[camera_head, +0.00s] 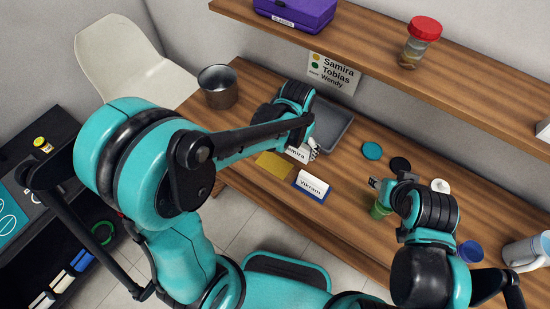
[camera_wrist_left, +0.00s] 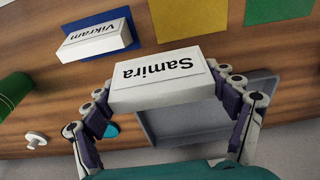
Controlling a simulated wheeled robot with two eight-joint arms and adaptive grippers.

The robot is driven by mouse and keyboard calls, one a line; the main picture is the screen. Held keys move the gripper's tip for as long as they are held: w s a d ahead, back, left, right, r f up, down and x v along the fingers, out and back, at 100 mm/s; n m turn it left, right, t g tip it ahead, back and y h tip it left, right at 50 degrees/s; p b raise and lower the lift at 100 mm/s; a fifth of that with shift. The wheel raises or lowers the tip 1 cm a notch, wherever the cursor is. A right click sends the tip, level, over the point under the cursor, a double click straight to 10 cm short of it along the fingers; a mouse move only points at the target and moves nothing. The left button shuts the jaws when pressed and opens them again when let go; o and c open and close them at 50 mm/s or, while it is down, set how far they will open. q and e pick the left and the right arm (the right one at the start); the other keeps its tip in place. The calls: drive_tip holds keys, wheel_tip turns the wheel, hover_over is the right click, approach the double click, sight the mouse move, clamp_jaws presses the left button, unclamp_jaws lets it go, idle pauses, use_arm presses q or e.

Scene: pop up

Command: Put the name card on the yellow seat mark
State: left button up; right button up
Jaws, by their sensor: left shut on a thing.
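My left gripper (camera_head: 312,147) is shut on a white name card reading "Samira" (camera_wrist_left: 160,82), its fingers at the card's two ends. In the head view the card (camera_head: 297,154) is partly hidden by my arm. It is beside the yellow seat mark (camera_head: 272,166), which lies flat and bare on the wooden table; the mark also shows beyond the card in the left wrist view (camera_wrist_left: 182,20). The card's height above the table is hard to tell. My right gripper (camera_head: 376,184) is by a green cup (camera_head: 380,209); its jaw state is unclear.
A "Vikram" card (camera_head: 313,184) stands on a blue mark beside the yellow one. A green mark (camera_wrist_left: 277,9) lies on the other side. A grey tray (camera_head: 333,124), teal disc (camera_head: 372,150) and dark disc (camera_head: 400,164) are nearby. A shelf (camera_head: 380,56) runs above the table.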

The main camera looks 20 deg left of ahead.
use_arm(q)
drive_tip(key=b, duration=0.2)
hover_over(275, 163)
drive_tip(key=f, duration=0.4)
drive_tip(key=shift+s+d+f, duration=0.1)
drive_tip(key=shift+s+d, duration=0.05)
drive_tip(key=shift+s, duration=0.05)
drive_tip(key=shift+s+a+f, duration=0.1)
drive_tip(key=shift+a, duration=0.1)
drive_tip(key=shift+f+b, duration=0.55)
drive_tip(key=shift+f, duration=1.4)
drive_tip(key=shift+f, duration=0.15)
drive_tip(key=o, duration=0.5)
drive_tip(key=shift+o, duration=1)
